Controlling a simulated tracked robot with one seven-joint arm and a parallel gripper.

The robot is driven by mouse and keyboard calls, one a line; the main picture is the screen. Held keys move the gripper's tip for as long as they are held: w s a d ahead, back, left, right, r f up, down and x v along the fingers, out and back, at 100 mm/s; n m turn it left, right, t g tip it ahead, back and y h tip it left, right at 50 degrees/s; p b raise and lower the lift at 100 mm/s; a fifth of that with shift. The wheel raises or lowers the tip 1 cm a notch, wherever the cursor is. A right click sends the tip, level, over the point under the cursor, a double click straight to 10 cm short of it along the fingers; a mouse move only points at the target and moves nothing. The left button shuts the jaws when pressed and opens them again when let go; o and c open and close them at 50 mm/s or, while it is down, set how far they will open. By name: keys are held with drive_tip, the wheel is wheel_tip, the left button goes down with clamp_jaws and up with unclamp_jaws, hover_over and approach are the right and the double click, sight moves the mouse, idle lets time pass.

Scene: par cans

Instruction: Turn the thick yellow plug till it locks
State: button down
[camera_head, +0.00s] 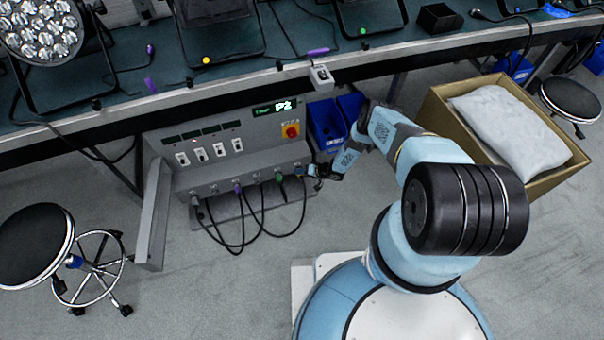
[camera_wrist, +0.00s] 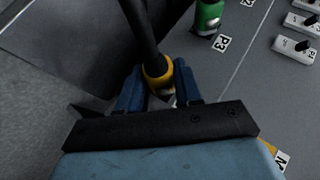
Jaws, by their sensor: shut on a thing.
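The thick yellow plug (camera_wrist: 155,80) shows in the wrist view with a thick black cable running up from it. My gripper (camera_wrist: 158,90) is shut on it, with one blue finger on each side. Some pale metal shows just below the plug, but I cannot tell how it sits in its socket or whether it is locked. In the head view my gripper (camera_head: 320,172) is at the right end of the panel's lower socket row, and the plug is too small to make out there. The grey panel (camera_head: 226,165) stands under the bench.
Several black cables (camera_head: 243,240) hang in loops from the sockets. A red knob (camera_head: 292,131) and a lit display (camera_head: 283,106) are above. Blue bins (camera_head: 326,125) and a cardboard box (camera_head: 448,115) stand to the right.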

drive_tip(key=c, duration=1)
unclamp_jaws()
drive_tip(key=shift+d+f, duration=0.15)
drive_tip(key=shift+f, duration=0.05)
drive_tip(key=o, duration=0.3)
drive_tip(key=shift+r, duration=0.1)
drive_tip(key=v, duration=1.3)
drive_tip(key=shift+s+d+r, duration=0.1)
drive_tip(key=shift+s+d, duration=0.05)
drive_tip(key=shift+d, duration=0.05)
